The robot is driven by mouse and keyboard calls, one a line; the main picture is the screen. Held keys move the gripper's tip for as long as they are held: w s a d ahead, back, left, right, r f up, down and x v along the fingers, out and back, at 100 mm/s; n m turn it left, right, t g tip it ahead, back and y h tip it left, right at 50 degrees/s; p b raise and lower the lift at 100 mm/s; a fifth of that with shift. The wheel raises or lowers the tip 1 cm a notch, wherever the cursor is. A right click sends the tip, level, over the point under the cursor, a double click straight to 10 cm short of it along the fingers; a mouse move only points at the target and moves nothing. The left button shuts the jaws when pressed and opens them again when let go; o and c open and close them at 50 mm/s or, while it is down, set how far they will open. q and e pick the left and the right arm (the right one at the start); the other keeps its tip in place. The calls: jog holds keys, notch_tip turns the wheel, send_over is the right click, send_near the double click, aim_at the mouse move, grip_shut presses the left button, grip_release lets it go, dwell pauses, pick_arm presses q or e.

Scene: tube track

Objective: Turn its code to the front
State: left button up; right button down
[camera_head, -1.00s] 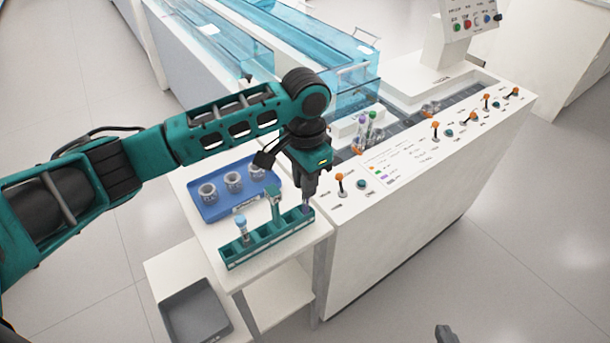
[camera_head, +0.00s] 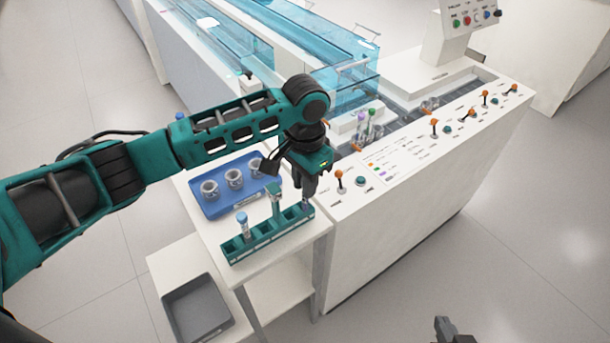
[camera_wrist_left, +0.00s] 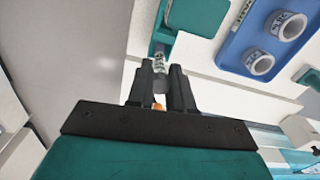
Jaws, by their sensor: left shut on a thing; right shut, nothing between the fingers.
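A green rack (camera_head: 262,253) stands on the white side table. My left gripper (camera_head: 306,197) points down over the rack's right end and is shut on a tube (camera_wrist_left: 159,62). In the left wrist view a strip of dark marks on a pale label shows just beyond the fingertips. Which way the whole code faces cannot be told. The tube's cap is mostly hidden by the fingers. Another tube with a blue cap (camera_head: 242,220) stands upright in the rack's left part. My right gripper (camera_head: 444,328) is shut and empty at the bottom edge, away from the rack.
A blue tray (camera_head: 212,210) with several grey labelled rings lies behind the rack. A white console with orange levers (camera_head: 339,175) stands close on the right. More capped tubes (camera_head: 368,125) stand in its channel. A grey bin (camera_head: 198,305) sits lower, in front left.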

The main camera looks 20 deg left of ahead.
pick_arm(q)
jog(key=n, duration=0.2)
jog(key=shift+n, duration=0.3)
jog(key=n, duration=0.4)
jog(key=shift+d, duration=0.1)
jog(key=n, duration=0.4)
jog(key=shift+n, duration=0.3)
jog(key=n, duration=0.2)
jog(key=shift+n, duration=0.4)
jog(key=shift+f, duration=0.15)
jog(key=o, duration=0.9)
